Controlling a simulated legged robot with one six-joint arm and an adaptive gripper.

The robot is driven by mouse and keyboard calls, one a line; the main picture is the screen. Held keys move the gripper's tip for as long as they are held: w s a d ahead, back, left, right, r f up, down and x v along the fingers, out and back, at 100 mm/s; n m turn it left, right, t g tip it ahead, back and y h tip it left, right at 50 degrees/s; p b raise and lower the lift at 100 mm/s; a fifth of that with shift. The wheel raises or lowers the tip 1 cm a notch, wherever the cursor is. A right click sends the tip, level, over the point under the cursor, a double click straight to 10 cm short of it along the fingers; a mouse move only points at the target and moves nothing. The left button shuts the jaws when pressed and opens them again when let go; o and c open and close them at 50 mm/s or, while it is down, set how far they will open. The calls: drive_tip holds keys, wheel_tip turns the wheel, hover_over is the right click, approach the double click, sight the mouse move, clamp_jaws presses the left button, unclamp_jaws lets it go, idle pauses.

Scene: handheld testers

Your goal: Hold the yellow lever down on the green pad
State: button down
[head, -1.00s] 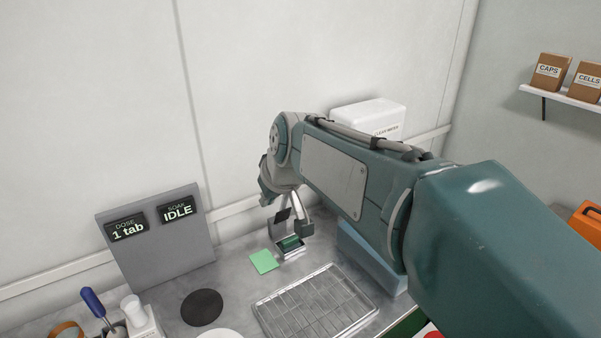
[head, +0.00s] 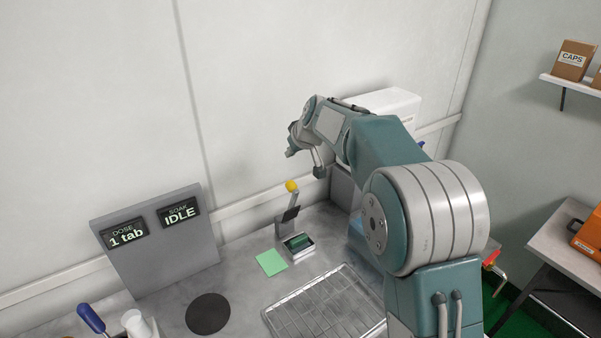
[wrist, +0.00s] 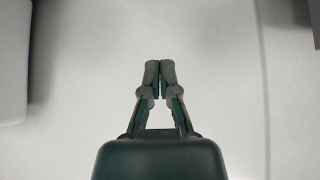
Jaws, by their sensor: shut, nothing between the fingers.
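The yellow lever (head: 291,187) is a grey arm with a round yellow knob at its top, and it stands upright behind a small device on the counter. A dark green pad (head: 299,242) sits in the pale frame of that device, below and in front of the knob. My gripper (head: 319,168) is up beside the knob, to its right and a little higher in the head view, apart from it. In the wrist view my gripper (wrist: 160,66) has its fingertips together with nothing between them, against a plain pale wall. The lever and pad are not in the wrist view.
A light green square (head: 271,262) lies left of the device. A wire rack (head: 325,305) lies in front. A grey panel (head: 158,240) reads "DOSE 1 tab" and "SOAK IDLE". A black disc (head: 208,313) lies on the counter. A white box (head: 385,103) stands behind my arm.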

drive_tip(key=shift+w, duration=0.1)
drive_tip(key=x, duration=1)
drive_tip(key=shift+s+d+f, duration=0.35)
drive_tip(key=shift+s+d, duration=0.2)
drive_tip(key=shift+s, duration=0.25)
drive_tip(key=shift+s+d+f, duration=0.35)
drive_tip(key=shift+s+d, duration=0.25)
drive_tip(key=shift+s, duration=0.2)
